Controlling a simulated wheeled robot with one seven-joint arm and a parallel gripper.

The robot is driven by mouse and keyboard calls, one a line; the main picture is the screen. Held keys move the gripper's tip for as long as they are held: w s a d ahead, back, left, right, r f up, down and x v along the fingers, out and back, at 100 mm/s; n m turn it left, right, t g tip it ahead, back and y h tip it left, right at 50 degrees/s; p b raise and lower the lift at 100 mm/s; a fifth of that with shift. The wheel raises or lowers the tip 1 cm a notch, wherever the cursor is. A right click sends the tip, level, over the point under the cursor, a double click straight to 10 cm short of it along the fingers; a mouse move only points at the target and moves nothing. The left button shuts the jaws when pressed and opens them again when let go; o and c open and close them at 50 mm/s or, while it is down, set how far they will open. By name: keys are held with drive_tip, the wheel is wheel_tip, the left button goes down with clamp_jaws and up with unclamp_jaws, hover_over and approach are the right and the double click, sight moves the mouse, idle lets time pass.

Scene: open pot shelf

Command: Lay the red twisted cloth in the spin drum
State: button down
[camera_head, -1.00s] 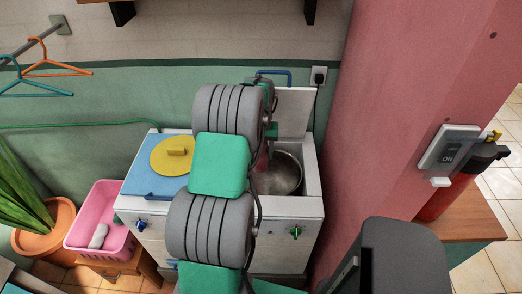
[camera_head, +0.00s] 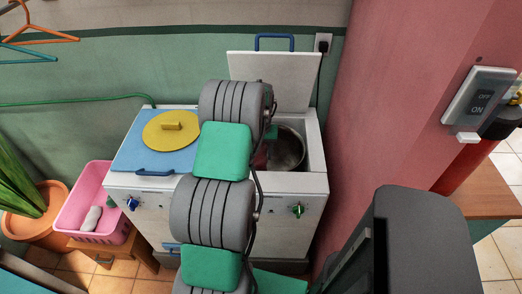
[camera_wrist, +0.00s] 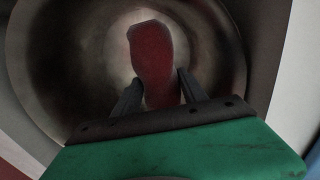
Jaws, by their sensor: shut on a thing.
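The red twisted cloth (camera_wrist: 152,55) is between the two dark fingers of my gripper (camera_wrist: 157,92) in the wrist view, its far end sticking out past the fingertips. My gripper is shut on it. Behind the cloth is the round metal spin drum (camera_wrist: 60,75), and the cloth lines up with the drum's middle. How deep it is cannot be told. My arm hides the gripper there.
The drum's white lid (camera_head: 275,82) stands open behind. A blue cover with a yellow lid (camera_head: 170,131) closes the machine's left side. A pink basket (camera_head: 85,205) holding a grey-white thing stands left. A pink wall (camera_head: 410,110) rises close on the right.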

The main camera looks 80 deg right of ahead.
wheel_tip(320, 180, down, 13)
drive_tip(key=b, duration=0.7)
drive_tip(key=shift+r+b, duration=0.2)
drive_tip(key=shift+b, duration=0.2)
drive_tip(key=c, duration=0.6)
unclamp_jaws()
drive_tip(key=shift+o, duration=0.2)
